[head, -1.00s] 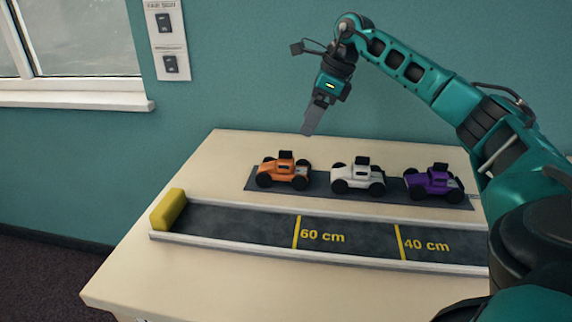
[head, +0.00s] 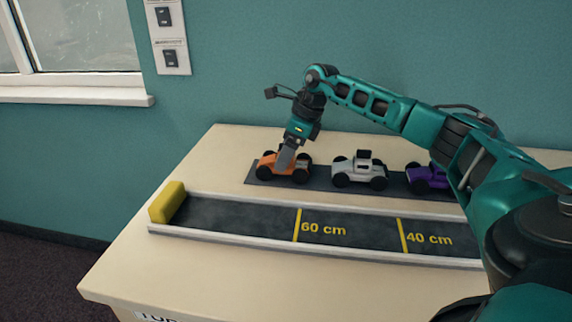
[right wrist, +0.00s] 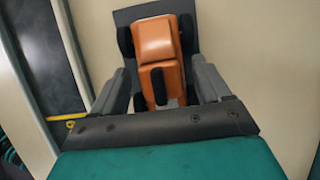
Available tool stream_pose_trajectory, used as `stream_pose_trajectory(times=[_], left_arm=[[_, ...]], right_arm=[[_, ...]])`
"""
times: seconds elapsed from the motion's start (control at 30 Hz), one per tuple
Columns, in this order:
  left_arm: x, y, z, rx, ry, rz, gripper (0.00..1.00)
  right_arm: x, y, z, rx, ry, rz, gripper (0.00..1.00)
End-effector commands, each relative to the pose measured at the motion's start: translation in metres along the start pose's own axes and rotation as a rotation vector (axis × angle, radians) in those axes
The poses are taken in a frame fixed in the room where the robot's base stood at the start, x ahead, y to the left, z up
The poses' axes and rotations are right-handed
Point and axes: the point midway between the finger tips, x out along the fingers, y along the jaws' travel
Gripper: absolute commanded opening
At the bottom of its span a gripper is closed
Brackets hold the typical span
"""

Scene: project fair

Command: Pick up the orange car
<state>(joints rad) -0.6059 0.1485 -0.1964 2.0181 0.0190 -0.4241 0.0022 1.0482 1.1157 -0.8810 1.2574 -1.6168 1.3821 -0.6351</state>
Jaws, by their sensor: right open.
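The orange car (head: 268,163) stands at the left end of a dark mat (head: 318,184) on the table, with black wheels. My right gripper (head: 285,160) is lowered over it, and its finger hides part of the car's middle. In the right wrist view the orange car (right wrist: 157,45) lies between the two grey fingers of the open right gripper (right wrist: 160,82), one finger on each side. I cannot tell whether the fingers touch it. My left gripper is not in view.
A white car (head: 360,172) and a purple car (head: 428,176) stand to the right on the same mat; my right arm partly covers the purple one. In front lies a dark track (head: 250,222) with white rails and a yellow end block (head: 167,202). The wall is close behind the table.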

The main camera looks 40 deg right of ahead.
Motion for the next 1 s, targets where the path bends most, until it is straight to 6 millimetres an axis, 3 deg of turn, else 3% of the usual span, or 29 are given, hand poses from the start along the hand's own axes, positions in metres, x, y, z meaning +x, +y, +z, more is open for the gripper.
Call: stream_pose_trajectory(times=[0.2, 0.73, 1.0], left_arm=[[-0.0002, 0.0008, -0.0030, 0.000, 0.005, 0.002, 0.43], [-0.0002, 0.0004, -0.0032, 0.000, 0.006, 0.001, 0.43], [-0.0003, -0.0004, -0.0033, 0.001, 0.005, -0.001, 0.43]], right_arm=[[0.0009, -0.0003, 0.0002, 0.000, -0.001, -0.001, 0.76], [0.0003, -0.0003, 0.0001, 0.000, -0.001, -0.001, 0.26], [-0.0014, -0.0005, 0.0010, 0.000, -0.002, -0.002, 0.26]])
